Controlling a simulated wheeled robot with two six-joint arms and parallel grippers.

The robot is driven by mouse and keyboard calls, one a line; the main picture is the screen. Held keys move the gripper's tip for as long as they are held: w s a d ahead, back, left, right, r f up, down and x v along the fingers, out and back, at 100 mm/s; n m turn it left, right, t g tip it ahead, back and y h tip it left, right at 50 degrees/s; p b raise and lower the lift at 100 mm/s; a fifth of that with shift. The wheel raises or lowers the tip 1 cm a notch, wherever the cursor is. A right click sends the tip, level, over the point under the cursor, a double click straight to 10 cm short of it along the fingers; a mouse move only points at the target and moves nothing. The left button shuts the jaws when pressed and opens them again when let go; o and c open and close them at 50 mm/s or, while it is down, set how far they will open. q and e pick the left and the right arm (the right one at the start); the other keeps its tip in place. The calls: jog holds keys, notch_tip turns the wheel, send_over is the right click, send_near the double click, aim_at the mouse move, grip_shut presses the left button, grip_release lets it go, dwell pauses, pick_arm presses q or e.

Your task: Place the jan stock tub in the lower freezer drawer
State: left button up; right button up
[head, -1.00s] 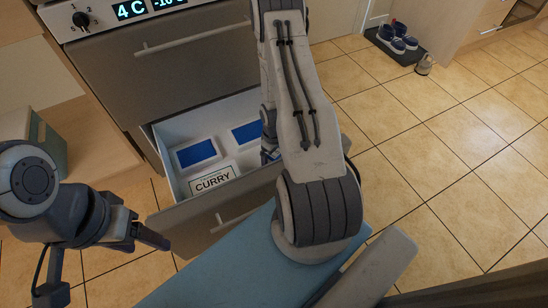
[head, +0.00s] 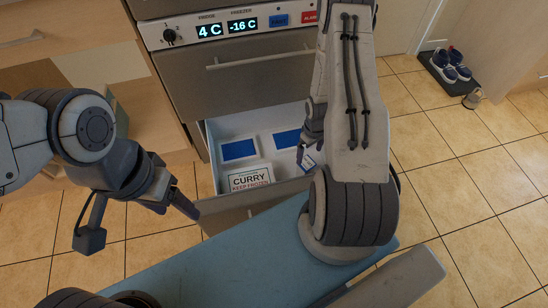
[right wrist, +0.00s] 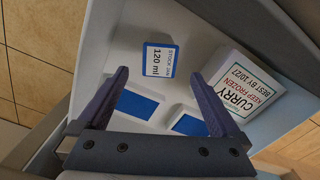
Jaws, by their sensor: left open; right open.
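Whether the tub rests flat on the drawer floor is hard to tell. My left gripper (head: 178,210) is open and empty, left of the drawer front.
The drawer also holds a curry box (head: 250,180) and two white packs with blue labels, one at left (head: 239,149) and one at back right (head: 287,138). The drawer above (head: 255,75) is shut. Shoes (head: 450,66) sit on a mat far right.

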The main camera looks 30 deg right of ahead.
jog(key=w+a+r+n, duration=0.3)
jog(key=a+r, duration=1.6)
jog(key=r, duration=0.3)
jog(key=s+a+r+n, duration=0.1)
jog(key=s+a+r, duration=0.5)
jog(key=s, duration=0.3)
jog(key=s+a+r+n+y, duration=0.1)
jog(key=s+a+r, duration=0.5)
jog(key=s, duration=0.3)
jog(key=shift+s+a+r, duration=0.2)
jog(key=shift+s+r, duration=0.05)
jog(key=shift+s, duration=0.15)
notch_tip(320, 180, up, 32)
jog(key=p, duration=3.2)
